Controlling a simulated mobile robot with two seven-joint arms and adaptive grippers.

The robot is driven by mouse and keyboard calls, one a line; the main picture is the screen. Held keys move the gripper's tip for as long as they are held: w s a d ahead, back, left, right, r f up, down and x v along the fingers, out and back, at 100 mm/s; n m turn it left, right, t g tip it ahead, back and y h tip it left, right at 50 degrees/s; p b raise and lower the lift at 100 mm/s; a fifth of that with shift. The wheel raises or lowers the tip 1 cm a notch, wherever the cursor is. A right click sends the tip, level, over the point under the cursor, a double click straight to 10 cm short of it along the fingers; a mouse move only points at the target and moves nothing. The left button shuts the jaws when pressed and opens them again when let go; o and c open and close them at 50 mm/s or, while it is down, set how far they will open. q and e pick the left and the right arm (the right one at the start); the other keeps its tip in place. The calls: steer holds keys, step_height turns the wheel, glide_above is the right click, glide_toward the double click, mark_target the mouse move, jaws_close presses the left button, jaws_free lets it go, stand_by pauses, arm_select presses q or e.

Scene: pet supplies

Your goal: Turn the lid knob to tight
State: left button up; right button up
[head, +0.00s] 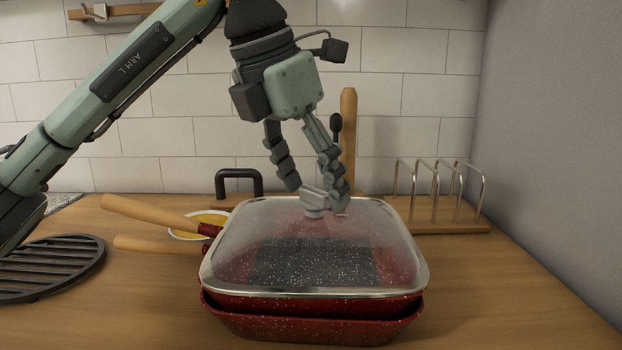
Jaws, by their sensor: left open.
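A square glass lid with a metal rim (230,276) lies on a red speckled pan (250,301). Its grey knob (316,203) stands toward the back of the lid. My left gripper (314,194) points down at the knob from above. Its two fingers are apart, one to the left and a little above the knob, the other at the knob's right side. I cannot tell whether either finger touches it. Any mark on the knob is too small to read. My right gripper is not in view.
A second red pan (310,328) sits underneath, and wooden handles (150,213) reach left. A yellow-filled bowl (203,222) is behind them. A round black trivet (48,266) lies at left, a wire rack (440,228) at back right. The front right counter is clear.

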arm_select(q)
steer(key=c, duration=1.2)
steer(key=shift+o, duration=0.2)
